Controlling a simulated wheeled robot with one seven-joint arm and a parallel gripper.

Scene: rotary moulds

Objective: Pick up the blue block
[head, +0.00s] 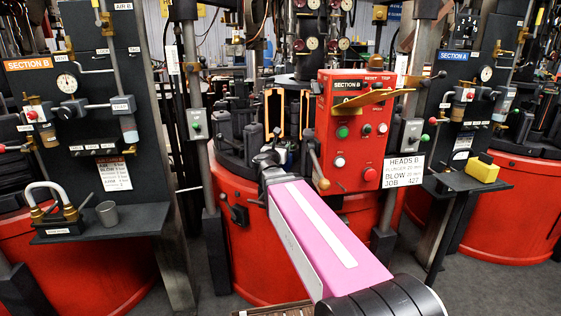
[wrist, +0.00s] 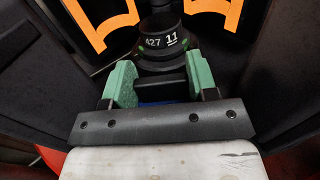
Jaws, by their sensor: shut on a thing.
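My gripper (wrist: 157,84) has pale green pads and is shut on a dark bar-shaped piece (wrist: 173,87). This piece lies in front of a dark round part (wrist: 163,46) marked "427 11"; I cannot tell whether the two are joined. A small strip of blue (wrist: 155,102) shows between the fingers, below the dark piece. Most of it is hidden, so I cannot tell its shape or whether the pads touch it. In the head view my gripper reaches in at the middle machine, and its fingertips are too small to read. No clear blue block shows there.
Orange-edged mould halves (head: 274,112) stand open at the middle machine. A red control box (head: 353,130) stands close on the right of my arm. A yellow block (head: 483,170) sits on the right shelf.

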